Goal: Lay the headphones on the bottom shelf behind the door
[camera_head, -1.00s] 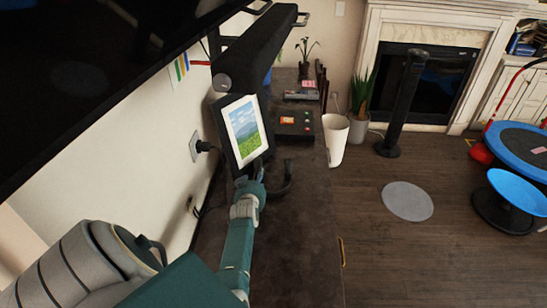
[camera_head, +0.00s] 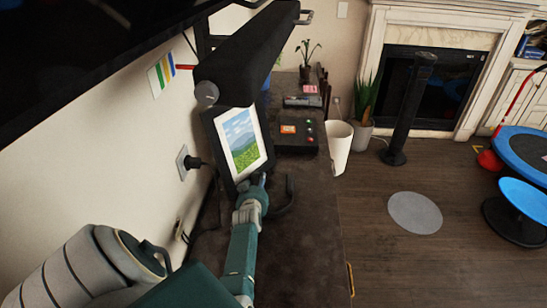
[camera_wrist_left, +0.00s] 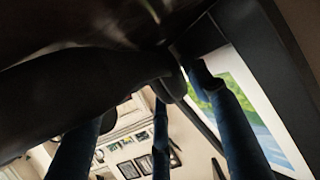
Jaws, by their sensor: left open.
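The black headphones (camera_head: 284,197) show as a dark curved band on the dark cabinet top, just right of my left gripper and below the picture frame. My left gripper (camera_head: 252,183) is open at the headphones, and its hand partly hides them. In the left wrist view a large dark rounded form (camera_wrist_left: 85,88), seemingly the headphones, lies across the blue fingers (camera_wrist_left: 160,135). I cannot tell whether the fingers touch it. The cabinet top (camera_head: 295,255) runs along the wall. The door and bottom shelf cannot be made out. My right gripper is not in view.
A framed landscape picture (camera_head: 240,140) stands directly behind the gripper, under a thick black bar (camera_head: 245,65). A dark box with buttons (camera_head: 296,132) sits farther back. A white bin (camera_head: 340,145) stands on the floor right of the cabinet. Open floor (camera_head: 385,265) lies to the right.

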